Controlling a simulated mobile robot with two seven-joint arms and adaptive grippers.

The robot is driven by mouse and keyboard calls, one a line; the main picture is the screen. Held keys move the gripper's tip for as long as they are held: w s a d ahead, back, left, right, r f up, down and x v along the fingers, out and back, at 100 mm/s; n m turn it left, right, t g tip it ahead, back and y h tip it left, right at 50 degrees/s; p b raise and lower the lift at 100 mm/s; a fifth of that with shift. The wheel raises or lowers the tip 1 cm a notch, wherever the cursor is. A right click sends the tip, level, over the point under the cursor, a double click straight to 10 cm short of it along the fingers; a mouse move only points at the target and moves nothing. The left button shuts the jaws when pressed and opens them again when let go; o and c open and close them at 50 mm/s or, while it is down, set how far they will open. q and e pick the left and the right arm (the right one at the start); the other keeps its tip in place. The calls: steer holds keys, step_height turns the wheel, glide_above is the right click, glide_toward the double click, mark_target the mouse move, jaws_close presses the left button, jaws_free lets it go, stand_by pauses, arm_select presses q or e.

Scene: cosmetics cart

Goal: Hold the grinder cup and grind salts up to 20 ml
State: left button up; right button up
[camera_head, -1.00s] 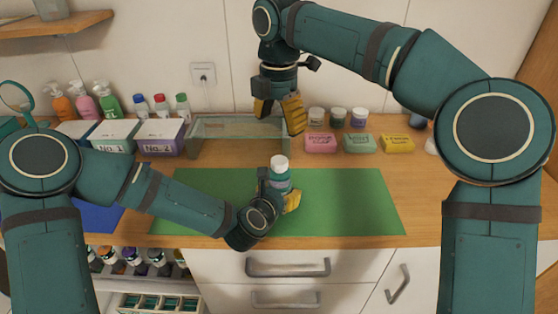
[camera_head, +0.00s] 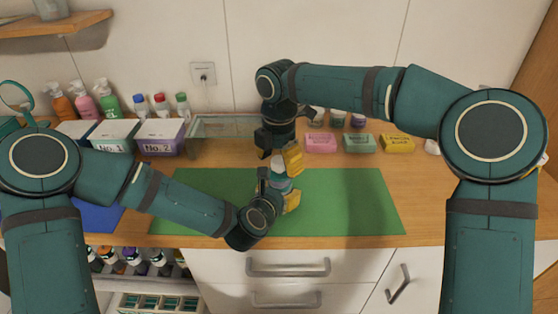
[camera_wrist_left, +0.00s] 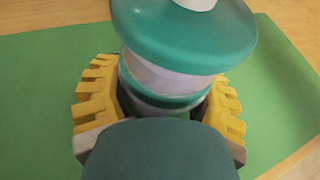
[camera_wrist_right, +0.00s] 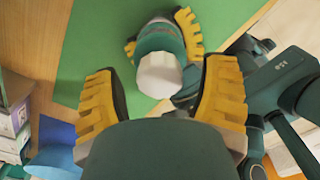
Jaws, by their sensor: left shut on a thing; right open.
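The grinder cup (camera_head: 281,184) is teal and white with a white cap (camera_head: 278,163), and it stands upright on the green mat (camera_head: 345,205). My left gripper (camera_head: 277,200) is shut around its body, and the yellow fingers sit on both sides of the grinder cup (camera_wrist_left: 175,75) in the left wrist view. My right gripper (camera_head: 281,160) is open above and around the cap, pointing down. In the right wrist view the white cap (camera_wrist_right: 160,75) lies between the open yellow fingers, with gaps showing. The cup's contents are hidden.
A clear glass box (camera_head: 222,128) stands behind the mat. Pink (camera_head: 320,142), green (camera_head: 358,143) and yellow (camera_head: 397,143) soap blocks lie at the back right, with small jars behind. A box marked No.2 (camera_head: 160,137) and pump bottles stand at the back left. The mat's right half is clear.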

steer(key=c, duration=1.2)
steer(key=shift+m, duration=0.3)
steer(key=m, duration=0.4)
steer(key=shift+a, duration=0.1)
steer(key=shift+m, duration=1.8)
steer(key=o, duration=1.2)
steer(key=shift+r, duration=0.1)
